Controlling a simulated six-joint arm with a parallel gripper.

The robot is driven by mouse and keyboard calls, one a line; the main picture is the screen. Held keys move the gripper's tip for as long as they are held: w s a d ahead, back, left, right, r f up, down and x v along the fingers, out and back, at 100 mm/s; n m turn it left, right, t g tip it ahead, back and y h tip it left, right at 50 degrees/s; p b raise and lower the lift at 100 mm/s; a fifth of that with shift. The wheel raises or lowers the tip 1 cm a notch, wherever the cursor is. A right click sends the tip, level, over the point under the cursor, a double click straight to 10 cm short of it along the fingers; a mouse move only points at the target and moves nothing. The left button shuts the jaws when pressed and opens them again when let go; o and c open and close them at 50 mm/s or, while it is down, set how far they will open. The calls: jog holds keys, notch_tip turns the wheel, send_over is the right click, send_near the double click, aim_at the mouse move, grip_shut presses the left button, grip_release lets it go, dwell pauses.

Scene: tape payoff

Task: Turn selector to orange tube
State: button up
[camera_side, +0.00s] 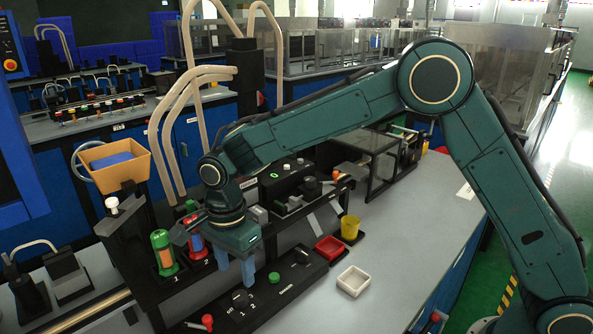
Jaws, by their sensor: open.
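My gripper (236,268) points down above the black control panel (285,297), with its two blue fingers apart and nothing seen between them. A dark selector knob (240,298) is on the panel just below the fingertips, with white numbers beside it. The fingers appear above the knob; I cannot tell whether they touch it. Its pointing direction is too small to read.
A green button (274,278) and another dark knob (302,256) are on the panel, with a red knob (207,321) at its near end. A red tray (329,247), a white tray (353,281) and a yellow cup (350,227) stand right.

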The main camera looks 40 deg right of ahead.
aim_at(240, 295)
jog(key=shift+s+f, duration=0.1)
jog(key=shift+f, duration=3.25)
jog(key=shift+c, duration=0.2)
jog(key=c, duration=0.9)
